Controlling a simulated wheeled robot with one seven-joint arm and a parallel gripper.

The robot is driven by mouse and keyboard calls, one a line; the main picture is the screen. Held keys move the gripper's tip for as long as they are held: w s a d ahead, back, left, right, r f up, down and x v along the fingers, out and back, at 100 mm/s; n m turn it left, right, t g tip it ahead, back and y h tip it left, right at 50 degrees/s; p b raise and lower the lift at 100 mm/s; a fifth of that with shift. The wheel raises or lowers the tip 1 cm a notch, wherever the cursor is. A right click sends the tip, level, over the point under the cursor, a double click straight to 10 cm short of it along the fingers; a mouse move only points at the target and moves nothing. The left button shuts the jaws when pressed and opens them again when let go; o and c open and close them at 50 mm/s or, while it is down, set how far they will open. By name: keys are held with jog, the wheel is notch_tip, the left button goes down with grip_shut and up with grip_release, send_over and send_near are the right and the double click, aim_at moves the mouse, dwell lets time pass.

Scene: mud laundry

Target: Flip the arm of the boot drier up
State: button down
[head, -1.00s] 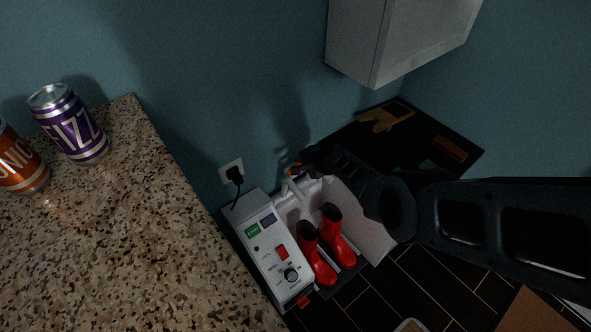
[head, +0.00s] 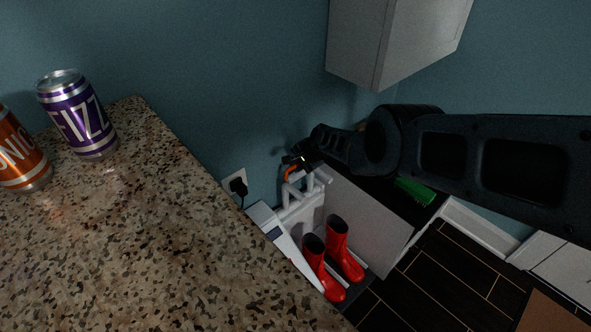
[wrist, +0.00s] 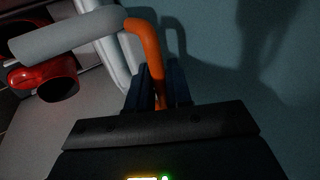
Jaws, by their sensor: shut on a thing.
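The boot drier (head: 300,215) stands low against the blue wall, with a white body and pale tubes. Its arm, a grey-white tube, carries an orange handle (wrist: 146,55) that shows large in the wrist view. My gripper (wrist: 158,92) is shut on the orange handle, with dark fingers on both sides of it. In the head view my gripper (head: 300,160) is at the top of the drier, and my black arm reaches in from the right. The arm's tube stands raised near the wall. Part of the drier's control box is hidden by the counter.
Red boots (head: 337,248) stand in the drier below my gripper. A speckled counter (head: 150,240) with two cans fills the left. A white wall cabinet (head: 395,40) hangs above. A green brush (head: 414,191) lies on a dark surface behind my arm.

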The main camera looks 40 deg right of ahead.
jog(key=shift+w+a, duration=0.15)
jog(key=c, duration=1.2)
grip_release()
jog(key=shift+f, duration=0.1)
jog(key=p+v, duration=0.8)
jog(key=p, duration=0.3)
jog(key=shift+w+p, duration=0.2)
jog(key=shift+p, duration=0.15)
